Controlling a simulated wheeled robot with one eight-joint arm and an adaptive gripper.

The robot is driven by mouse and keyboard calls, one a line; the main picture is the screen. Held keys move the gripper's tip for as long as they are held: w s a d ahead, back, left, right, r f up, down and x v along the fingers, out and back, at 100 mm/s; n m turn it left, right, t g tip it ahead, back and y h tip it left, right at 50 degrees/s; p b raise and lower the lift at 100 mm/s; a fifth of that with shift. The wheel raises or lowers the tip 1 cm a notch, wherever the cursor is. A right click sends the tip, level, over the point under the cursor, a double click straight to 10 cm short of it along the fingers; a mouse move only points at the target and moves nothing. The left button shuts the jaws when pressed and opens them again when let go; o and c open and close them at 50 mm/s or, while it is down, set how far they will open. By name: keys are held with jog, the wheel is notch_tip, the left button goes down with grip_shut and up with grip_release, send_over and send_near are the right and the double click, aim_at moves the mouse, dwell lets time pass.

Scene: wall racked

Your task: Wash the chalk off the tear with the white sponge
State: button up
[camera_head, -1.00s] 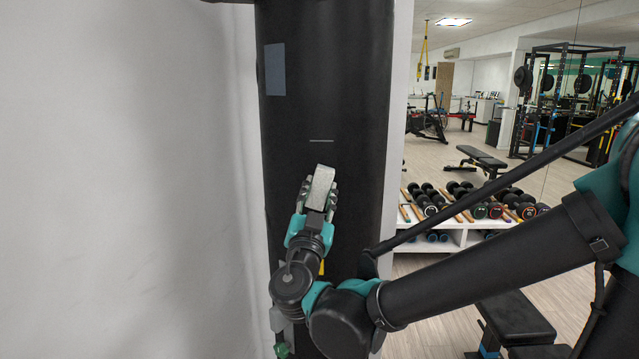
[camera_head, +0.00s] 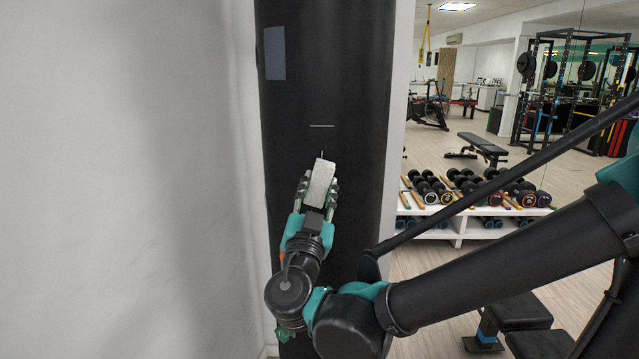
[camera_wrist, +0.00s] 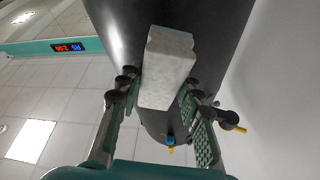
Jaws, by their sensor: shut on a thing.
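A black punching bag (camera_head: 350,100) hangs beside the white wall and fills the middle of the head view. A thin pale horizontal line (camera_head: 321,126) crosses it, with a short faint vertical mark (camera_head: 322,154) below. I cannot tell which is chalk and which is tear. My gripper (camera_head: 318,190) is shut on the whitish block-shaped sponge (camera_head: 320,182), whose top end is just below the vertical mark. In the wrist view the sponge (camera_wrist: 167,68) sits between the two fingers of my gripper (camera_wrist: 160,98), before the bag (camera_wrist: 215,40). Whether it touches the bag is unclear.
A grey-blue patch (camera_head: 275,53) is on the bag's upper left. The white wall (camera_head: 130,180) stands close on the left. Right of the bag, beyond a pale edge, are a dumbbell rack (camera_head: 465,225), benches (camera_head: 480,146) and open floor.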

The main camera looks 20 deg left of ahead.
jog(key=shift+s+d, duration=0.2)
jog(key=shift+s, duration=0.5)
jog(key=shift+s+d, duration=0.15)
jog(key=shift+s, duration=0.6)
jog(key=shift+s+d, duration=0.15)
jog(key=shift+s, duration=0.55)
